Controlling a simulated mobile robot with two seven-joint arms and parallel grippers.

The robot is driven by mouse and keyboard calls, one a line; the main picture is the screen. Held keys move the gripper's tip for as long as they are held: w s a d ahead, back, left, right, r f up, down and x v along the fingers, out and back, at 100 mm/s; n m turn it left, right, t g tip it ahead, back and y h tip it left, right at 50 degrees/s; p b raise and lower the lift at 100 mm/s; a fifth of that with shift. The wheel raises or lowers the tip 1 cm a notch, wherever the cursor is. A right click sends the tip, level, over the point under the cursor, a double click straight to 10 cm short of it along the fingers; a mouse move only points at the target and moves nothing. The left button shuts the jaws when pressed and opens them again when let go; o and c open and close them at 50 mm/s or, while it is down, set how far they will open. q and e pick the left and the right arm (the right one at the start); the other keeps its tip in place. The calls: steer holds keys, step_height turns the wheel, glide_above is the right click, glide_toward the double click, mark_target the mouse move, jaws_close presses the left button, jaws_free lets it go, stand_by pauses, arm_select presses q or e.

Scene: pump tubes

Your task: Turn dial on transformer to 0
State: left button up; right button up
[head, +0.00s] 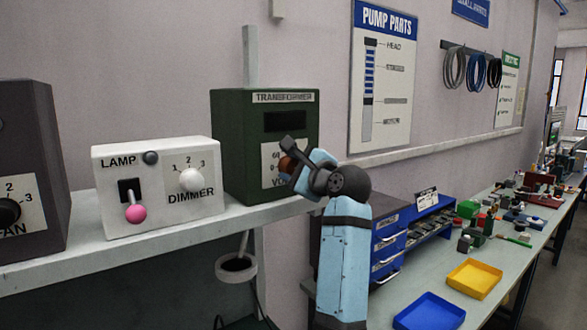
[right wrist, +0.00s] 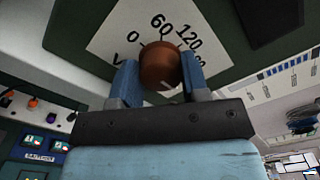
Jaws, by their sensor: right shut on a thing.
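The green transformer (head: 231,140) stands on the shelf, with a dark display window near its top and a white scale plate. Its round brown dial (right wrist: 160,66) sits in front of the scale marked 0, 60 and 120, and it also shows partly in the head view (head: 287,164). My right gripper (head: 292,162) is shut on the dial, with one blue finger on each side of it in the right wrist view (right wrist: 161,75). A short pale mark shows near the dial's lower edge in that view; I cannot tell which number the dial points to. My left gripper is out of view.
A white lamp box (head: 155,215) with a pink-tipped switch and a dimmer knob, and a dark fan box (head: 30,170), stand left on the shelf (head: 150,249). Lower right, a bench holds a blue tray (head: 430,313), a yellow tray (head: 474,279), blue drawers (head: 389,240) and several small parts.

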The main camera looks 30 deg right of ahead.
steer(key=shift+f+n, duration=0.1)
steer(key=shift+n, duration=0.2)
steer(key=n, duration=0.7)
steer(key=shift+f+n, duration=0.1)
steer(key=shift+n, duration=0.2)
steer(key=n, duration=0.4)
steer(key=shift+n, duration=0.3)
steer(key=shift+d+n, duration=0.15)
steer(key=shift+n, duration=5.55)
steer(key=shift+d+n, duration=0.1)
steer(key=shift+n, duration=5.6)
